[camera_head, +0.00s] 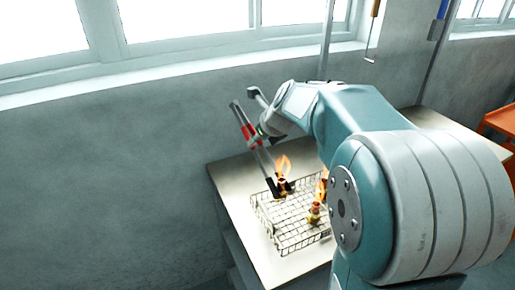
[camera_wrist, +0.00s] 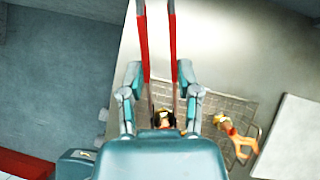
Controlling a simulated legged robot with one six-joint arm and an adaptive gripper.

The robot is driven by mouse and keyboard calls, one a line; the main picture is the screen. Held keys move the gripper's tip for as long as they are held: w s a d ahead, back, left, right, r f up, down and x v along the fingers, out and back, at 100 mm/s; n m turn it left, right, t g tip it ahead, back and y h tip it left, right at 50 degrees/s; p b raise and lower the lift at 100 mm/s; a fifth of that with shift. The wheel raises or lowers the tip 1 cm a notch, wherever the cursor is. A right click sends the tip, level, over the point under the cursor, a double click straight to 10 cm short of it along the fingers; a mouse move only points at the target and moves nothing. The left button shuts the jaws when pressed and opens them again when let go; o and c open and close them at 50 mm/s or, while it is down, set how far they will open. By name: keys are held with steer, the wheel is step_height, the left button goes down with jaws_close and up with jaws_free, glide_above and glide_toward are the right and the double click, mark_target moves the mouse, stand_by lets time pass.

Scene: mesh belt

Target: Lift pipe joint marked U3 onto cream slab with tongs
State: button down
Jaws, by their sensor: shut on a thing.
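My gripper (camera_wrist: 160,78) is shut on the tongs, with one finger against each red arm; it also shows in the head view (camera_head: 263,133). The long tongs (camera_head: 262,157) slant down to the wire basket, and their red arms (camera_wrist: 143,45) show in the wrist view. Their dark tips are at a brassy pipe joint (camera_head: 283,186) with a flame on it; I cannot tell if they clamp it. A second flaming pipe joint (camera_head: 314,213) stands to the right in the basket. No U3 mark is legible. A pale slab (camera_wrist: 290,137) lies right of the basket in the wrist view.
The wire mesh basket (camera_head: 262,217) sits on a pale table (camera_head: 232,180) beside a grey wall. My arm hides the table's right part in the head view. An orange stand (camera_head: 500,120) is at the far right. Tools hang on the wall behind.

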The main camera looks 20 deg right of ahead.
steer(key=shift+r, duration=2.85)
